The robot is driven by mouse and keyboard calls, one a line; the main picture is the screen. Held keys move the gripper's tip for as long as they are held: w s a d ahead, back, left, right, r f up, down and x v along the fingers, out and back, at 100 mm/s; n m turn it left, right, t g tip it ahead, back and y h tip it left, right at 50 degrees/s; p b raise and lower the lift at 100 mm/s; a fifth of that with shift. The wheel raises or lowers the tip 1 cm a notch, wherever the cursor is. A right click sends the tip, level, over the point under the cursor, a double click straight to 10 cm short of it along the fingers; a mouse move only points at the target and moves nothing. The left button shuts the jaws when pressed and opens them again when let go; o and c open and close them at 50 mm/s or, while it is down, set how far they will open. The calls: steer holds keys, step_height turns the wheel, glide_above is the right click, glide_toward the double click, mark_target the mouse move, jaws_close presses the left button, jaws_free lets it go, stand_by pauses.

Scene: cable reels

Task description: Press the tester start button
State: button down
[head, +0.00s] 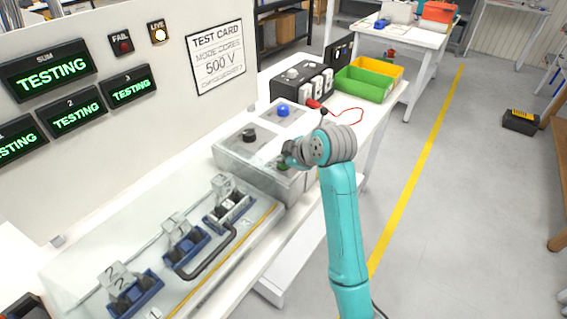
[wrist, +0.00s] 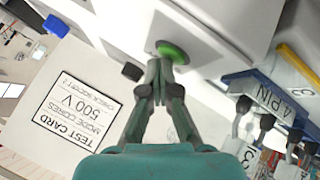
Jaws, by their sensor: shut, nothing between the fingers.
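The green start button (wrist: 172,52) sits on the face of a pale grey tester box (head: 233,156). In the head view the green button (head: 283,166) is partly hidden by my gripper (head: 290,153). In the wrist view my gripper (wrist: 158,72) is shut and empty, its fingertips at the button's near edge; I cannot tell whether they touch it. The displays, including the SUM display (head: 50,72), read TESTING in green. The LIVE lamp (head: 159,35) is lit white, and the FAIL lamp (head: 122,43) is dark red.
A black knob (head: 249,135) and a blue button (head: 283,110) stand near the box. Blue clamps with numbered tags (head: 186,246) lie in front on the bench. A green bin (head: 361,83) is behind.

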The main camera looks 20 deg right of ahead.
steer(key=shift+r, duration=0.85)
steer(key=shift+r, duration=0.1)
steer(key=shift+r, duration=2.4)
steer(key=shift+w, duration=0.1)
